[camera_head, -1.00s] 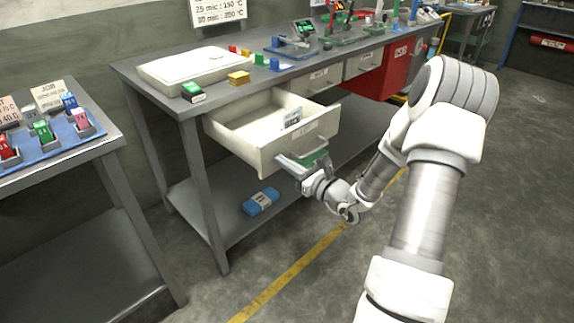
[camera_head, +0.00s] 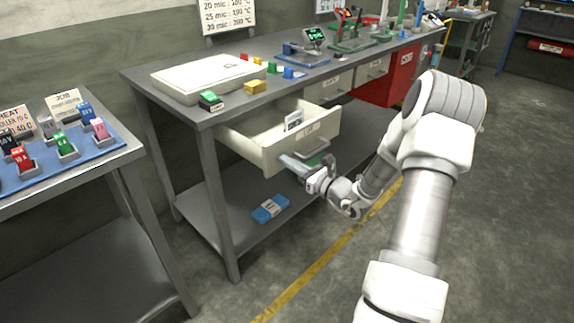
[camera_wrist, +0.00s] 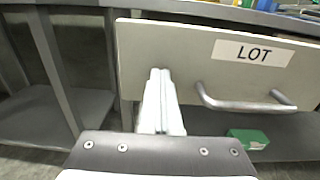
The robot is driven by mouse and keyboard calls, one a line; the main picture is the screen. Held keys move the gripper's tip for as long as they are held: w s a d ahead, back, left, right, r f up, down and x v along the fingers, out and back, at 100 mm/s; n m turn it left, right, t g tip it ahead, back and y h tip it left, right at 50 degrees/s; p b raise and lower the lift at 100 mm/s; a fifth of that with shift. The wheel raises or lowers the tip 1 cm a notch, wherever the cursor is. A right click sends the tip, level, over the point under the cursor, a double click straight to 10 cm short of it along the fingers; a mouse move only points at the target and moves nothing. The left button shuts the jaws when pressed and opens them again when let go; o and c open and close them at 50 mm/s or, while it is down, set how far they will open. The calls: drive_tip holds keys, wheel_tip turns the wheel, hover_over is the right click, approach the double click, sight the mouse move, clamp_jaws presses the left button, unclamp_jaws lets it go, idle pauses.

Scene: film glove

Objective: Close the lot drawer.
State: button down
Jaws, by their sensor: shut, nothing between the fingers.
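The lot drawer (camera_head: 284,146) is a cream drawer under the grey workbench, pulled partly out, with a white card standing inside it. In the wrist view its front panel (camera_wrist: 200,50) fills much of the picture, with a LOT label (camera_wrist: 252,52) and a metal bar handle (camera_wrist: 245,103). My gripper (camera_head: 285,160) is at the drawer front, left of the handle. In the wrist view its fingers (camera_wrist: 160,75) are shut together and empty, their tips at or very near the panel. I cannot tell whether they touch it.
The workbench (camera_head: 300,80) carries a white case, coloured blocks and small fixtures. Two closed drawers and a red cabinet (camera_head: 402,75) are to the right. A blue packet (camera_head: 270,208) lies on the lower shelf. A side table with a blue tray (camera_head: 85,160) stands at left. Floor in front is clear.

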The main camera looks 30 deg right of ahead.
drive_tip(key=b+x, duration=0.1)
drive_tip(key=x, duration=1.8)
drive_tip(key=shift+w+f, duration=0.15)
drive_tip(key=shift+w, duration=0.05)
drive_tip(key=shift+w+a, duration=0.1)
drive_tip(key=shift+w, duration=0.1)
drive_tip(key=shift+w+r, duration=0.1)
drive_tip(key=shift+r, duration=0.15)
drive_tip(key=shift+a+r, duration=0.1)
drive_tip(key=shift+a, duration=0.05)
